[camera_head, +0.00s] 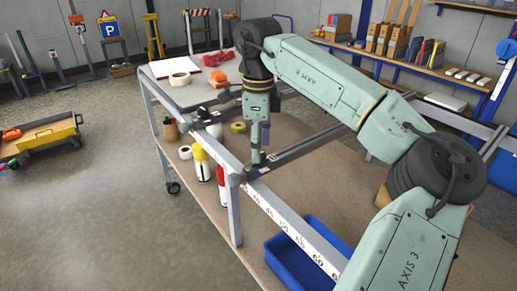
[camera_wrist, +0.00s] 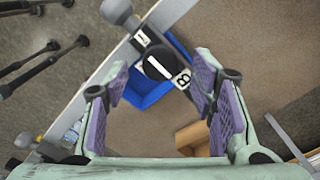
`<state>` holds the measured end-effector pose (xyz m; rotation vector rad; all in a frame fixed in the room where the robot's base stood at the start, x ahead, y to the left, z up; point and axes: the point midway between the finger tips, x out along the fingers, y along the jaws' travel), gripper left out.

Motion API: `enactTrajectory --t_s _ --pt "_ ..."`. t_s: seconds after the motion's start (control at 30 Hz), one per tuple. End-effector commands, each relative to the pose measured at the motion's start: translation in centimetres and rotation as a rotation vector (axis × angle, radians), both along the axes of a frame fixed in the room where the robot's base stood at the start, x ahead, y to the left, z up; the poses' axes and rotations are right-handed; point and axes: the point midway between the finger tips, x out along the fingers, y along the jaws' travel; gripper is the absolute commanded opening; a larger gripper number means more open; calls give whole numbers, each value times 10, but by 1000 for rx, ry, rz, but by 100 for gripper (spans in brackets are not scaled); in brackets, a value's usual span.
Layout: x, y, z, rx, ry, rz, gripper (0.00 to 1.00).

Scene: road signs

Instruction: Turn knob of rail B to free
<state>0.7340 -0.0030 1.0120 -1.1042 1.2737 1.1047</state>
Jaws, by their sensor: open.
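In the wrist view a round black knob (camera_wrist: 151,70) with a white pointer line sits on a dark rail. The pointer slants from upper left to lower right, roughly along the rail. A white label reading B or 8 (camera_wrist: 183,79) lies to the knob's lower right, and another small white label (camera_wrist: 141,38) to its upper left. My gripper (camera_wrist: 161,62) is open, its purple pads on either side of the knob and apart from it. In the head view my gripper (camera_head: 257,153) points down over the near end of the rail (camera_head: 300,146); the knob is hidden there.
A grey ball-ended part (camera_wrist: 117,10) stands near the frame corner. Below the rails are a blue bin (camera_head: 300,262), several bottles (camera_head: 201,160) and a cardboard box (camera_wrist: 196,137).

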Motion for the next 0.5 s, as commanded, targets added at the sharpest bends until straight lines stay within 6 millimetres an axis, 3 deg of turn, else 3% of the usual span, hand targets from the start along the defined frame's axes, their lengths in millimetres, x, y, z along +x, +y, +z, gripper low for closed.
enactTrajectory --t_s 0.3,0.5 --pt "1 1 68 1 -3 -1 51" --pt "0 0 95 0 -2 0 51"
